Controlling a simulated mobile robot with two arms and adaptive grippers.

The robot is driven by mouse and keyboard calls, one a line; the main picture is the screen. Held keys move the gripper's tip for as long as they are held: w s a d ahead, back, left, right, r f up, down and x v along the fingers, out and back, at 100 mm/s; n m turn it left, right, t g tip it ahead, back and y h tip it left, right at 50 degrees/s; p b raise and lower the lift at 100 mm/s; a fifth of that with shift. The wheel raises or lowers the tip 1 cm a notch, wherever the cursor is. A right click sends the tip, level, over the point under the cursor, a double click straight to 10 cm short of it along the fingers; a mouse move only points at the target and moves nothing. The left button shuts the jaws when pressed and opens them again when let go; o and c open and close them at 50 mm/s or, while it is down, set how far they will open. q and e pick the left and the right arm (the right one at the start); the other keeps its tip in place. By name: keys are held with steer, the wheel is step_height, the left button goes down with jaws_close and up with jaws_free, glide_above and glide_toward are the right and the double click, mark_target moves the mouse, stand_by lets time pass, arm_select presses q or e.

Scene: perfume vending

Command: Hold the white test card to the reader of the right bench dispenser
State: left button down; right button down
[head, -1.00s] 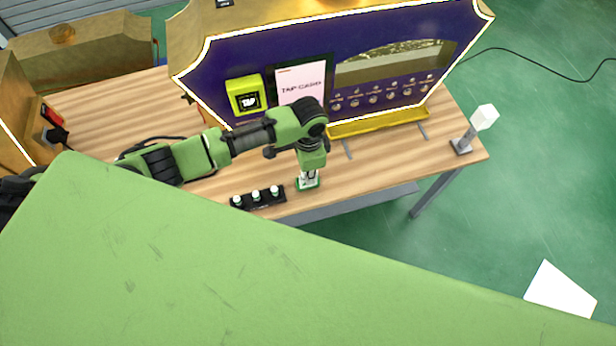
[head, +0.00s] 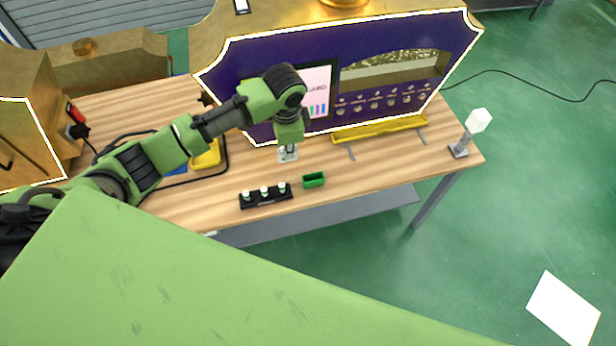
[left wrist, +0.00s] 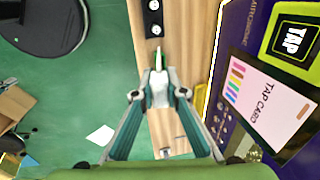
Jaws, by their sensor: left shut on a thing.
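The right bench dispenser (head: 385,75) has a purple front with gold and lit white edges. Its yellow-green TAP reader (left wrist: 292,40) shows in the left wrist view, and my arm hides it in the head view. The screen (head: 318,88) beside the reader reads TAP CARD in the left wrist view (left wrist: 262,100). My left gripper (head: 288,153) is in front of the screen, low over the bench and apart from the reader. It is shut on the white test card (left wrist: 160,90), seen between the fingertips. My right gripper is not in view.
A small green holder (head: 313,180) stands empty on the wooden bench (head: 385,170), beside a black rack (head: 265,196) with several small white-topped items. A yellow tray (head: 422,124) lies under the dispenser. A white cube on a stand (head: 478,121) is at the right end.

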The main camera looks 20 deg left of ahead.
arm_select(q)
steer(key=w+a+r+t+y+b, duration=0.1)
steer(key=w+a+r, duration=0.4)
steer(key=w+a, duration=0.6)
steer(key=shift+a+r, duration=0.4)
steer(key=shift+a, duration=0.2)
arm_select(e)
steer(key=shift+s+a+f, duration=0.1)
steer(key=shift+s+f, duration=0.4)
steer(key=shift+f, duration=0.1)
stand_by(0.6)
arm_select(q)
steer(key=s+d+p, duration=0.1)
steer(key=s+d, duration=0.4)
steer(key=s, duration=0.3)
steer(key=shift+s+d, duration=0.15)
steer(key=shift+d, duration=0.25)
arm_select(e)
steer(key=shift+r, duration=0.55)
